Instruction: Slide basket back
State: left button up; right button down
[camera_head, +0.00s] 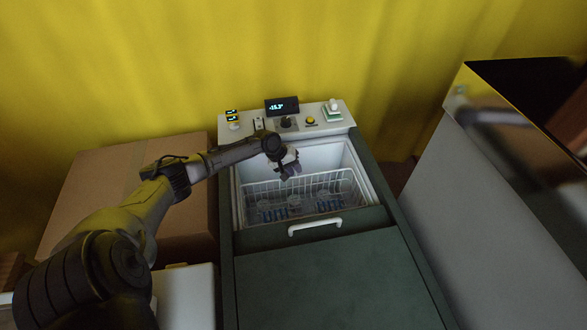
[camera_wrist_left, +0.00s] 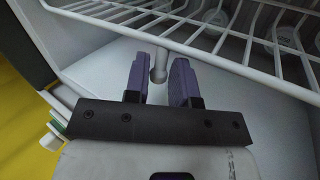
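A white wire basket (camera_head: 325,199) sits inside the open chest freezer (camera_head: 252,165), near its front wall. It also shows in the wrist view (camera_wrist_left: 220,58), where its rim and wires cross the top right. My left gripper (camera_head: 288,167) reaches into the freezer from the back left, behind the basket. My right gripper is not in view.
Several clear cups with blue parts (camera_head: 272,211) lie in the basket. A green lid with a white handle (camera_head: 315,225) covers the freezer's front. A control panel (camera_head: 286,123) runs along the back. A cardboard box (camera_head: 105,180) stands left; a grey cabinet (camera_head: 450,175) stands right.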

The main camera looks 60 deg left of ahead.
pick_arm(q)
grip_shut()
jog(key=shift+w+a+f+b, duration=0.1)
jog(key=shift+a+b, duration=0.1)
jog(key=shift+b, duration=0.1)
jog(key=a+b, duration=0.1)
jog(key=w+a+b, duration=0.1)
jog(key=a, duration=0.1)
jog(key=shift+a+b, duration=0.2)
jog(key=shift+b, duration=0.1)
grip_release()
jog(key=o, duration=0.3)
jog(key=shift+w+a, duration=0.1)
jog(key=shift+a, duration=0.1)
jog(key=shift+d, duration=0.1)
